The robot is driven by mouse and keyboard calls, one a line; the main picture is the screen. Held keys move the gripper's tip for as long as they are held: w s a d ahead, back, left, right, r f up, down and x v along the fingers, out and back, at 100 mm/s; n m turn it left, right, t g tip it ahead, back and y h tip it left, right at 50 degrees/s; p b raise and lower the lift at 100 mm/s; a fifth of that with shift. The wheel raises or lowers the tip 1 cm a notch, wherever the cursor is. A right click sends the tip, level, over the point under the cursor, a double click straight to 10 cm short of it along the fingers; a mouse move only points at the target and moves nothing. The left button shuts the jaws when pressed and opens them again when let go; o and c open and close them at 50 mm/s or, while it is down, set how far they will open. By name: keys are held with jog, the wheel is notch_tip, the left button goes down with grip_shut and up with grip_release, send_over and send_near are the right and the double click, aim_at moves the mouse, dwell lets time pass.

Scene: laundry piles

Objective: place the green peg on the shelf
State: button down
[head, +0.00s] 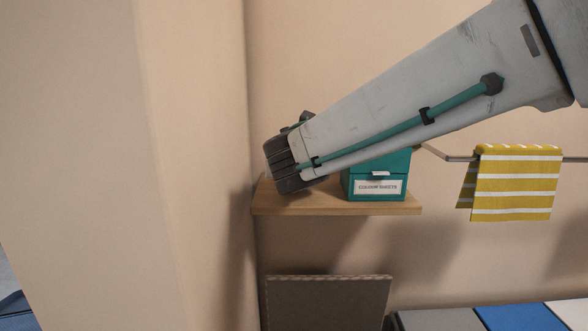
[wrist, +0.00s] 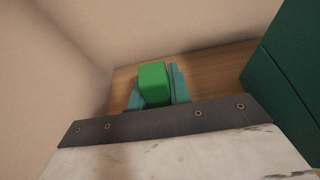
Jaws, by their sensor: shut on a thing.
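The green peg (wrist: 153,83) shows in the wrist view as a bright green block. My gripper (wrist: 158,92) is shut on it, with teal fingers showing around it. The wooden shelf (wrist: 210,68) lies beyond the peg in the wrist view. In the head view the shelf (head: 330,206) is mounted on the wall, and the end of my arm is over its left part. The peg and the fingertips are hidden behind my arm in the head view. I cannot tell whether the peg touches the shelf.
A teal box (head: 376,188) labelled "COLOUR SHEETS" stands on the shelf's right part, close to my arm; it also fills the right of the wrist view (wrist: 290,75). A wall corner borders the shelf's left end. A yellow striped towel (head: 517,184) hangs on a rail at right.

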jog(key=c, duration=1.3)
grip_release()
jog(key=shift+f, duration=0.15)
jog(key=shift+r, duration=0.2)
jog(key=v, duration=1.2)
jog(key=shift+a, duration=0.1)
